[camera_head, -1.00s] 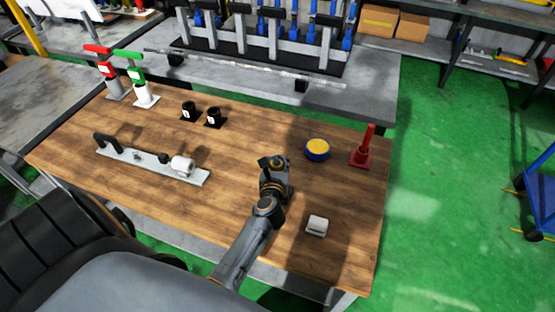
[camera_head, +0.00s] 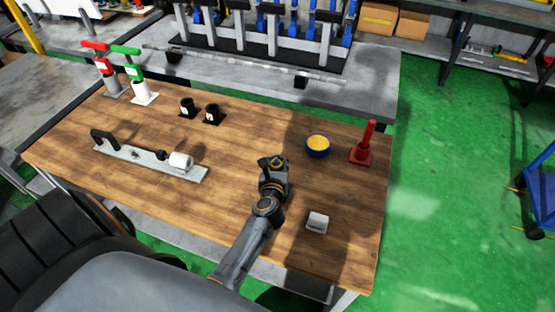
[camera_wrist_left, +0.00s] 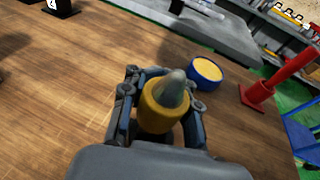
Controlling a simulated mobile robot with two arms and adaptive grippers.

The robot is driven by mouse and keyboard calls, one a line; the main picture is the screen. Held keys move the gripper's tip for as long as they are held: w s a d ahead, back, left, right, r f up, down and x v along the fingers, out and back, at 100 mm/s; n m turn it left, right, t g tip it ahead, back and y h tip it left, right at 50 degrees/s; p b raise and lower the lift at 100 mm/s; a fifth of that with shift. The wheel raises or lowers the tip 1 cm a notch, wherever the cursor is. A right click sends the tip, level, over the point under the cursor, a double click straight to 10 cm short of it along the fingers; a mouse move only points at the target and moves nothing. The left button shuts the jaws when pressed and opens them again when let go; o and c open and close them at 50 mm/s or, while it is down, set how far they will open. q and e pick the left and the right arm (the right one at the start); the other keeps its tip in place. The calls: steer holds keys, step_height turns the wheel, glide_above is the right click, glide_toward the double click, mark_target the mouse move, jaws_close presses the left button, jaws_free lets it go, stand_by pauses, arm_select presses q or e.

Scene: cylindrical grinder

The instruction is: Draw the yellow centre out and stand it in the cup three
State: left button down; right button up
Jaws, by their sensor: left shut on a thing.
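My left gripper (camera_head: 274,163) is shut on the yellow centre (camera_wrist_left: 160,112), a yellow body with a grey pointed tip, which shows between the fingers in the left wrist view. The tip points up and away from the wrist. The gripper is over the middle-right of the wooden bench. Two small black cups with white labels, a left one (camera_head: 188,107) and a right one (camera_head: 212,114), stand at the back left. A black cup (camera_wrist_left: 60,6) at the wrist view's top left seems to carry a 2. I cannot read which cup is three. My right gripper is not in view.
A blue bowl with yellow contents (camera_head: 317,146) and a red stand (camera_head: 361,154) are right of the gripper. A grey rail fixture (camera_head: 150,162) and red- and green-topped holders (camera_head: 144,96) are left. Wood between is clear.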

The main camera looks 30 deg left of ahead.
mark_target(277, 169)
arm_select(q)
steer(key=shift+f+b, duration=1.8)
steer(key=shift+f, duration=0.2)
steer(key=c, duration=0.9)
jaws_free()
steer(key=shift+c, duration=0.2)
steer(key=shift+s, duration=0.1)
steer(key=v, duration=0.7)
steer(key=shift+s+d, duration=0.1)
steer(key=shift+s, duration=0.05)
steer(key=shift+r, duration=0.1)
